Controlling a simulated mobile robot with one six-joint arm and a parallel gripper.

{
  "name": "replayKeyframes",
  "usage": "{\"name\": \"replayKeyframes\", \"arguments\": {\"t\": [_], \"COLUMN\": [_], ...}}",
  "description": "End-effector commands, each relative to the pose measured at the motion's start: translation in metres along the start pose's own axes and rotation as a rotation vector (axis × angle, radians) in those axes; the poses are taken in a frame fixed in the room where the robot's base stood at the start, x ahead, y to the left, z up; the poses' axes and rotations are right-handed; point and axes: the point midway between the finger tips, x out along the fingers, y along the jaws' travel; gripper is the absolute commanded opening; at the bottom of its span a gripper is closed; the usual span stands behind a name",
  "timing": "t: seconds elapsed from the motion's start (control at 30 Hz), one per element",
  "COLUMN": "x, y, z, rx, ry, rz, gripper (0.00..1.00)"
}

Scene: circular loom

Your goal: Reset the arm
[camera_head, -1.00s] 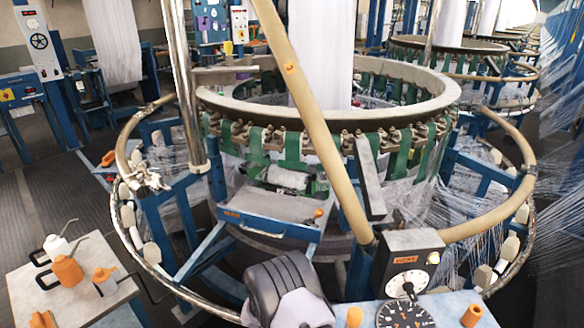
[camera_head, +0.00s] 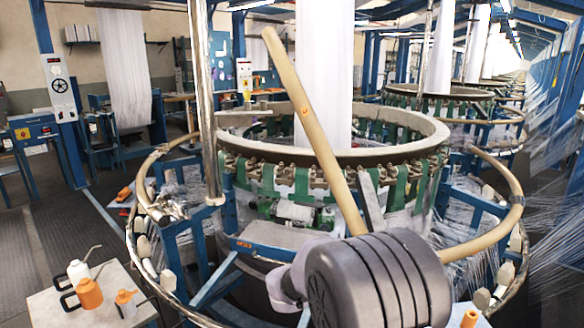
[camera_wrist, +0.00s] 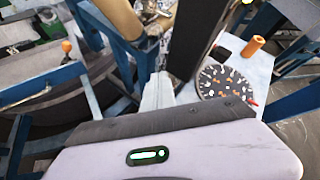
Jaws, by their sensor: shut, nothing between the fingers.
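My arm's large dark grey joint (camera_head: 375,285) fills the lower middle of the head view, in front of the circular loom (camera_head: 335,150). The fingers of my gripper cannot be made out there. In the wrist view my gripper (camera_wrist: 160,90) is shut and empty, seen past its pale housing with a green light. It points toward a pale bench top (camera_wrist: 240,70) with a round dial (camera_wrist: 224,82) and an orange peg (camera_wrist: 253,46). I cannot tell how far the gripper is from the bench.
A tan tube (camera_head: 315,130) leans across the loom. A curved rail (camera_head: 507,190) rings it. A small table (camera_head: 50,305) with oil cans (camera_head: 88,294) stands at lower left. The aisle floor (camera_head: 60,220) at left is clear.

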Motion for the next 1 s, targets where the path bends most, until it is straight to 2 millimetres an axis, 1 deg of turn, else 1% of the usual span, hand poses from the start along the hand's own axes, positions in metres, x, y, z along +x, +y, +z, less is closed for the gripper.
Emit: {"name": "replayKeyframes", "arguments": {"t": [0.03,0.07,0.1,0.17,0.2,0.27,0.3,0.4,0.5,0.53,0.57,0.6,0.7,0.77,1.0], "x": [-0.019,-0.033,-0.054,-0.091,-0.117,-0.156,-0.181,-0.233,-0.27,-0.278,-0.283,-0.279,-0.277,-0.277,-0.277], "y": [-0.039,-0.064,-0.096,-0.137,-0.159,-0.181,-0.191,-0.202,-0.205,-0.205,-0.205,-0.207,-0.211,-0.211,-0.211], "z": [0.011,0.012,0.009,-0.001,-0.011,-0.027,-0.036,-0.054,-0.063,-0.064,-0.068,-0.084,-0.103,-0.106,-0.106], "rx": [0.249,0.436,0.696,1.111,1.385,1.771,2.009,2.493,2.805,-2.798,-2.731,-2.749,-2.754,-2.756,-2.759], "ry": [0.075,0.134,0.216,0.348,0.439,0.581,0.679,0.927,1.154,-1.184,-1.174,-1.151,-1.122,-1.117,-1.119], "rz": [-0.026,-0.049,-0.081,-0.141,-0.187,-0.261,-0.314,-0.459,-0.603,0.627,0.643,0.715,0.796,0.809,0.808], "gripper": [0.0,0.0,0.0,0.0,0.0,0.0,0.0,0.0,0.0,0.0,0.0,0.0,0.0,0.0,0.0]}}
